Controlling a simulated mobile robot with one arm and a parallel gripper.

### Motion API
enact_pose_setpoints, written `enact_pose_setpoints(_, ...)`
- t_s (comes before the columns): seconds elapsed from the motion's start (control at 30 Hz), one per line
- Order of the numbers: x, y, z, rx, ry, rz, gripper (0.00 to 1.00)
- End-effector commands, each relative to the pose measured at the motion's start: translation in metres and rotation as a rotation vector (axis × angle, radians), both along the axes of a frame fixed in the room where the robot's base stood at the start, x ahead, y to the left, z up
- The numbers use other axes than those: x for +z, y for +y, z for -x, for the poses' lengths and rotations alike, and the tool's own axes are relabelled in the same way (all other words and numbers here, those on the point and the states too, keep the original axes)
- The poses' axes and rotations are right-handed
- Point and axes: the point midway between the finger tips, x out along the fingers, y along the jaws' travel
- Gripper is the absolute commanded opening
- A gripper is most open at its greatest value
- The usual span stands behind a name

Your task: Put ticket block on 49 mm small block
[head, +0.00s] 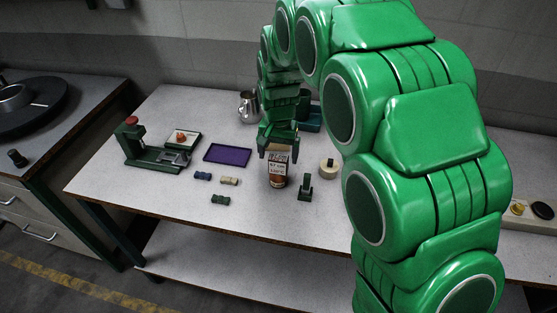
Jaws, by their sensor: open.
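My gripper (277,148) is over the right middle of the table, pointing down, its fingers apart. Directly below it stands an upright brown item (279,183) with a white printed label; the fingertips are at its top, and I cannot tell if they touch it. Its print is too small to read surely. Three small blocks lie left of it: a blue one (203,176), a beige one (229,181) and a dark green one (220,199). I cannot tell which is the ticket block or which is the 49 mm block.
A purple tray (227,153) lies behind the small blocks. A green press (155,153) stands at the left of the table (130,200). A dark green stand (305,187) and a cream round item (328,168) are right of the labelled item. A metal jug (248,107) is behind. The front left is clear.

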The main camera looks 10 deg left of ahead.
Motion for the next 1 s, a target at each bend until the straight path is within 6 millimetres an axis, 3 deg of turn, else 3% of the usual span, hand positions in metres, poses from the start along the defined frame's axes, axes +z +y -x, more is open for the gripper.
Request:
enact_pose_setpoints(0.4,0.069,0.000,-0.001,0.000,-0.001,-0.001,0.89)
enact_pose_setpoints(0.87,0.083,-0.002,0.001,0.000,0.001,0.001,0.89)
enact_pose_setpoints(1.0,0.090,-0.018,0.007,-0.005,0.004,0.003,0.89)
